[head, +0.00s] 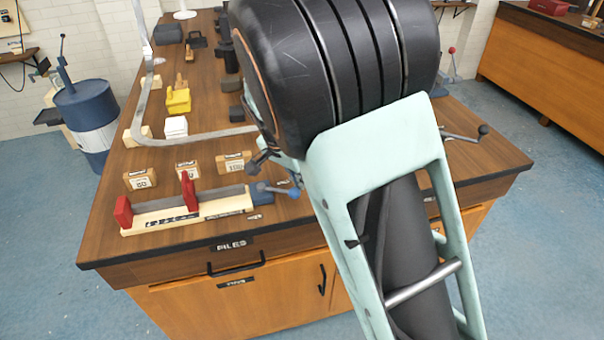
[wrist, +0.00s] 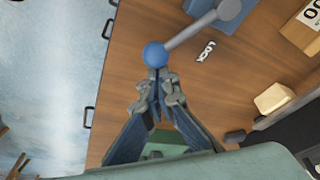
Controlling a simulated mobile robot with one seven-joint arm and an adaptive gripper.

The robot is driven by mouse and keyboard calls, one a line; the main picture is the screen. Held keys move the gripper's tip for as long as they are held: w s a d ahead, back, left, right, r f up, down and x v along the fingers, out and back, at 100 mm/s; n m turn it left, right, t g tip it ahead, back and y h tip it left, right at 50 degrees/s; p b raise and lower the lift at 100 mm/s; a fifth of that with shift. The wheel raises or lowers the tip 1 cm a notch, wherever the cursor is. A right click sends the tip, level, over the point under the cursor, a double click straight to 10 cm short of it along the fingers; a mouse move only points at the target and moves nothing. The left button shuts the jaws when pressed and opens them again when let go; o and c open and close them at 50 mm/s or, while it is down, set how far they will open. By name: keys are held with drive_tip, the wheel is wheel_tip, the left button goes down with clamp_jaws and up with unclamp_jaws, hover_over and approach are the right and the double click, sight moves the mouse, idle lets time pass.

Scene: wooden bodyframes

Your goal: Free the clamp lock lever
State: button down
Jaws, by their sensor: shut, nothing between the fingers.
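The clamp (head: 185,214) lies along the near edge of the bench, with a pale wooden base, red jaws and a blue end block (head: 261,197). Its lock lever (head: 279,190) is a grey rod reaching right from a hub on that block to a blue ball. In the wrist view the blue ball (wrist: 155,54) is just ahead of my gripper (wrist: 158,80), and the rod runs up and right to the hub (wrist: 229,9). My fingertips are together and empty, very close to the ball; I cannot tell whether they touch it. A LOCK label (wrist: 205,51) lies beside the rod.
Numbered wooden blocks (head: 187,170) stand behind the clamp. A bent metal strip (head: 205,135) on wooden supports, a yellow tool (head: 178,101) and a white block (head: 176,127) are farther back. Another lever (head: 462,136) shows right of my arm. The bench top (head: 110,215) is bare left of the clamp.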

drive_tip(key=m, duration=0.1)
drive_tip(key=s+m, duration=0.1)
drive_tip(key=s, duration=0.1)
drive_tip(key=shift+s+a+m+g+h, duration=0.25)
drive_tip(key=shift+m+g+h, duration=0.05)
drive_tip(key=shift+m+h, duration=0.1)
drive_tip(key=s+m, duration=0.1)
drive_tip(key=s+m+p, duration=0.1)
drive_tip(key=shift+a+m+g, duration=0.3)
drive_tip(key=shift+a+g, duration=0.05)
drive_tip(key=shift+g, duration=0.05)
drive_tip(key=s+a+m, duration=0.1)
drive_tip(key=s+m+g+p, duration=0.1)
drive_tip(key=m, duration=0.1)
drive_tip(key=shift+s+a+m+h, duration=0.25)
drive_tip(key=shift+a+m+h, duration=0.05)
drive_tip(key=shift+a+h, duration=0.1)
drive_tip(key=shift+s+a, duration=0.35)
drive_tip(key=shift+a, duration=0.1)
